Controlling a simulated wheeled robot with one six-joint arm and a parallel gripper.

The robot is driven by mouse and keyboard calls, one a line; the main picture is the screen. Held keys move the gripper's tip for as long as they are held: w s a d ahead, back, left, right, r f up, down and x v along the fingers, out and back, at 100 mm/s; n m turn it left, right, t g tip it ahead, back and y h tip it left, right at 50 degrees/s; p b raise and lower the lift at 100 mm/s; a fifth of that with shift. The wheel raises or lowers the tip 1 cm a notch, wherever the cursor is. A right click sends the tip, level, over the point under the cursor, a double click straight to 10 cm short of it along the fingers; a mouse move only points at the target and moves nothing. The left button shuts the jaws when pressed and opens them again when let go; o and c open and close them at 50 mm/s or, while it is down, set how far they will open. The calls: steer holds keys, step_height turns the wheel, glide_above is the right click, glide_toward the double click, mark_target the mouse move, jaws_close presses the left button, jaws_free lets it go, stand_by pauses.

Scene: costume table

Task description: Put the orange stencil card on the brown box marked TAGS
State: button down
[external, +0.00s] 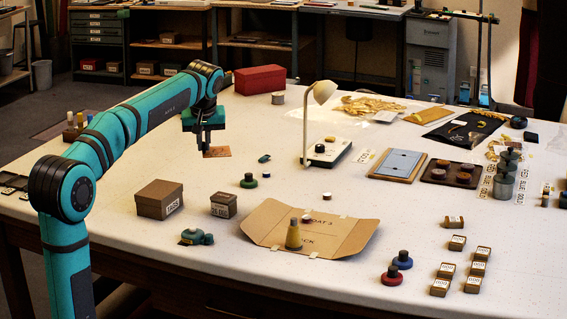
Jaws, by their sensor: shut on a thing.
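The orange stencil card (218,152) is in my gripper (204,147), held in the air above the table at the left. My gripper is shut on it, and the card sticks out to the right of the fingers. Two closed brown boxes stand on the table lower in the picture than the card: a larger brown box (158,193) and a smaller brown box (224,199). Each has a white label on its front.
A green-based stamp (249,181) and a white lamp (306,125) stand to the right. A red box (260,79) is behind.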

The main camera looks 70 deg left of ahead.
steer(key=s+a+n+g, duration=0.1)
steer(key=s+a+n, duration=0.2)
steer(key=s, duration=1.2)
glide_toward(146, 189)
steer(key=shift+x, duration=2.9)
steer(key=shift+d+f, duration=0.1)
steer(key=c, duration=1.6)
jaws_free()
steer(key=shift+o, duration=0.2)
steer(key=v, duration=1.2)
steer(key=shift+d, duration=0.15)
